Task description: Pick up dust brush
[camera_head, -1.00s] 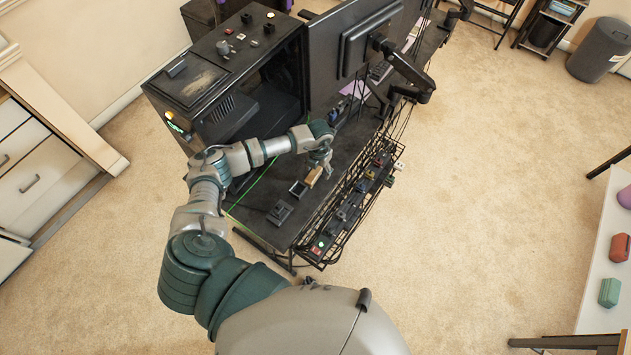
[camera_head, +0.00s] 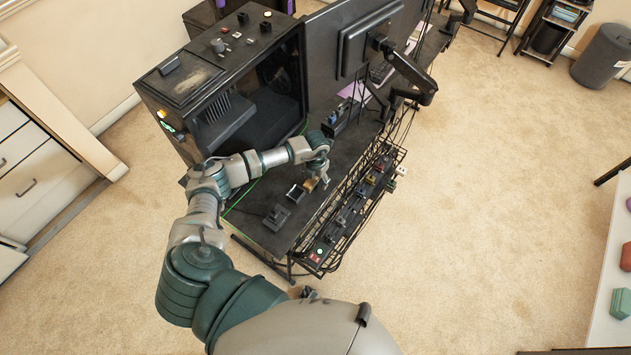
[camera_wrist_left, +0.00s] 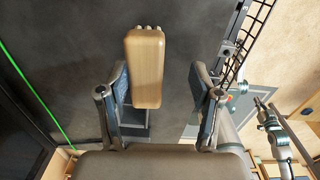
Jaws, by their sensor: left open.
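The dust brush shows in the left wrist view as a pale wooden block (camera_wrist_left: 145,68) with small grey tips at its far end. In the head view the brush (camera_head: 310,185) lies on the dark desk top (camera_head: 258,215), partly covered by my gripper. My left gripper (camera_head: 321,176) is over the brush. In the left wrist view my left gripper (camera_wrist_left: 161,88) is open, one finger on each side of the wooden block. The block is nearer the left finger; contact cannot be told.
Small dark boxes (camera_head: 296,193) and (camera_head: 276,217) stand on the desk near the brush. A wire basket (camera_head: 345,215) with several small items runs along the desk's right edge. Open carpet lies to the right.

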